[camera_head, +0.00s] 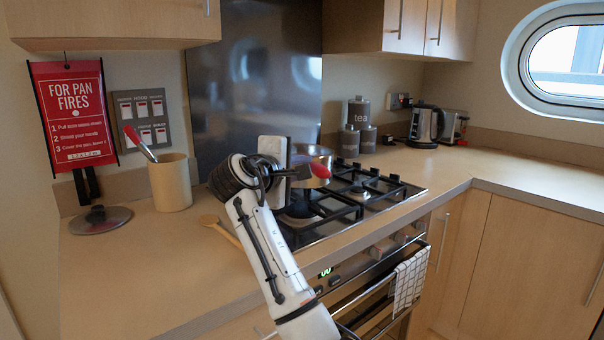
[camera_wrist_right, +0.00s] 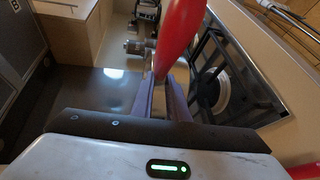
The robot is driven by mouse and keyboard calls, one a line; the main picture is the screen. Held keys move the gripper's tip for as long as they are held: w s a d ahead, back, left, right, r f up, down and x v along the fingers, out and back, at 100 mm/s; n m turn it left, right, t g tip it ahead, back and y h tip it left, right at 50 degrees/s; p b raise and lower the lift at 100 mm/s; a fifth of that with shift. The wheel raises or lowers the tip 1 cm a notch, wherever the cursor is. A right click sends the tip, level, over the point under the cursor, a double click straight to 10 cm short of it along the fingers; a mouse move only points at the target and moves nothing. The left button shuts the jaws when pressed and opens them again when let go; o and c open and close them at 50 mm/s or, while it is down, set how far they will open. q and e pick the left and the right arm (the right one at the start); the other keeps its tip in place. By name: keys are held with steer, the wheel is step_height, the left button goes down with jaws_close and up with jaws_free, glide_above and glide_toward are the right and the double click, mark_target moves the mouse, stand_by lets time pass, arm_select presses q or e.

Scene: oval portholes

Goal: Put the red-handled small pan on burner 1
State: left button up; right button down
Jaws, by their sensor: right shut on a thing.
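The small steel pan (camera_head: 312,155) is over the rear left part of the hob (camera_head: 340,232), partly hidden behind my right gripper. Its red handle (camera_head: 320,171) points toward the camera. My right gripper (camera_head: 304,172) is shut on this handle. In the right wrist view the red handle (camera_wrist_right: 182,30) rises from between the fingers (camera_wrist_right: 165,100). I cannot tell whether the pan touches the grate. A burner under black grates also shows in the right wrist view (camera_wrist_right: 212,87). No burner number is readable. My left gripper is not in view.
A utensil pot (camera_head: 170,184), a glass lid (camera_head: 98,219) and a wooden spoon (camera_head: 218,228) are left of the hob. Canisters (camera_head: 357,127) and a kettle (camera_head: 425,125) stand behind it. The right-hand burners look clear. A towel (camera_head: 409,280) hangs on the oven rail.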

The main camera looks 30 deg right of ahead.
steer(key=shift+f, duration=3)
steer(key=c, duration=2)
jaws_free()
steer(key=shift+f, duration=0.45)
steer(key=shift+o, duration=1.4)
steer(key=shift+r, duration=0.1)
steer(key=v, duration=1.2)
steer(key=shift+b, duration=0.3)
